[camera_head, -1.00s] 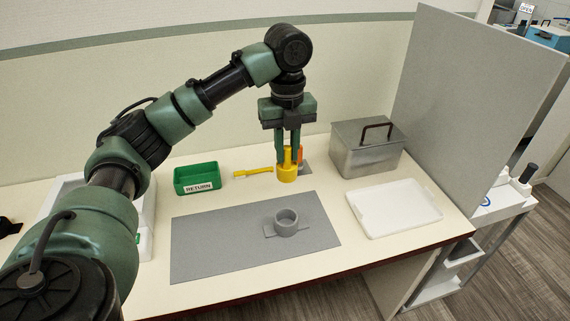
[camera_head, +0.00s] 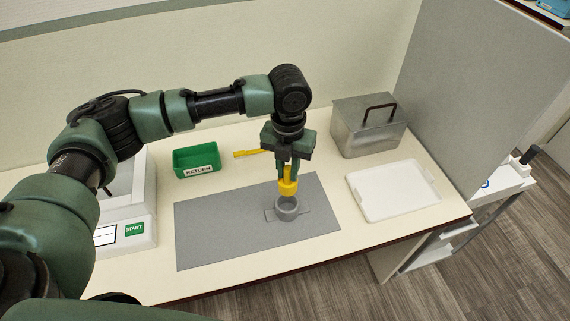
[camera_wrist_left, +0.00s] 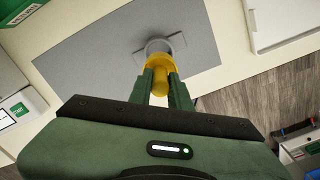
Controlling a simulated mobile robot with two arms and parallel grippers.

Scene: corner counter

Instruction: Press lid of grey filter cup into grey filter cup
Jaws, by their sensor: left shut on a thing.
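The grey filter cup (camera_head: 287,213) stands on the grey mat (camera_head: 215,225), with flat tabs at its sides. It also shows in the left wrist view (camera_wrist_left: 158,46), partly covered. My left gripper (camera_head: 288,174) points down, shut on a yellow knobbed piece (camera_head: 288,188) with a wide round lower end. The yellow piece is upright, over or just behind the cup's opening; I cannot tell whether they touch. It also shows in the left wrist view (camera_wrist_left: 158,63). I cannot make out a separate lid; the cup's inside is mostly hidden. My right gripper is not in view.
A green RETURN bin (camera_head: 196,162) and a yellow-handled tool (camera_head: 247,153) lie behind the mat. A metal box (camera_head: 368,128) and a white tray (camera_head: 393,190) are at right, before a grey partition (camera_head: 470,90). A white START machine (camera_head: 125,228) stands left.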

